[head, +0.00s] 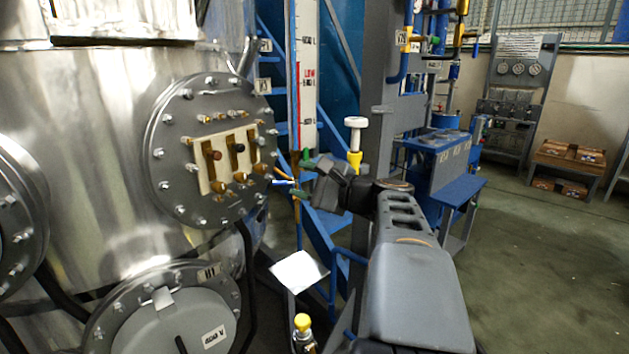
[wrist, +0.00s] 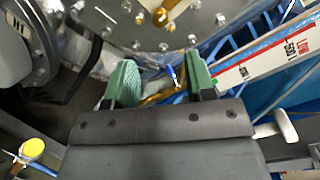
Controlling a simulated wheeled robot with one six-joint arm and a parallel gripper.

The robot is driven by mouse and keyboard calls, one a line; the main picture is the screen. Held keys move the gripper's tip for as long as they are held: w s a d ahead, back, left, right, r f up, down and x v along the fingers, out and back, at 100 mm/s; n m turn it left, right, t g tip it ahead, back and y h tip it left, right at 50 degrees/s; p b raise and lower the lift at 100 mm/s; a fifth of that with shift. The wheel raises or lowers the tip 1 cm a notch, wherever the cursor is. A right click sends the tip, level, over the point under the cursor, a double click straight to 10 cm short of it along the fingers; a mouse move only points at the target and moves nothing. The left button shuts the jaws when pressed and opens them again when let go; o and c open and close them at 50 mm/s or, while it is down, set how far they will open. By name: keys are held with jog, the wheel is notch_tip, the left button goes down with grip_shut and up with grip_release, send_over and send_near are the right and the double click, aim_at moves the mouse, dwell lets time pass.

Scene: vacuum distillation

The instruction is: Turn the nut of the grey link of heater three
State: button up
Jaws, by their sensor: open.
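One has a red-brown knob (head: 215,155) and one a black knob (head: 239,147). A third link lies to the right, but I cannot make out its nut or a grey colour. My gripper (head: 299,178) is open and empty, to the right of the flange and apart from it. In the wrist view my green fingertips (wrist: 160,80) are spread below the flange edge (wrist: 140,35).
A small blue-handled brass fitting (wrist: 172,76) shows between my fingers. A red-and-white scale board (head: 307,80) and blue stairs (head: 330,235) stand behind my gripper. A lower flange (head: 175,325) and a yellow-capped item (head: 302,323) are below. Open floor (head: 540,270) lies right.

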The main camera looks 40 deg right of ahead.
jog(key=shift+v, duration=1.2)
jog(key=s+a+n+g+p, duration=0.2)
jog(key=a+n+g+p, duration=0.65)
jog(key=a+p, duration=0.5)
jog(key=s+a+r+n+g+h+p, duration=0.1)
jog(key=s+a+n+g+h+p, duration=0.1)
jog(key=s+n+g+h+p, duration=0.2)
jog(key=s+n+h+p, duration=0.3)
jog(key=s+n+p, duration=0.1)
jog(key=n+p, duration=0.3)
jog(key=shift+a+n+p, duration=0.35)
jog(key=shift+p, duration=0.8)
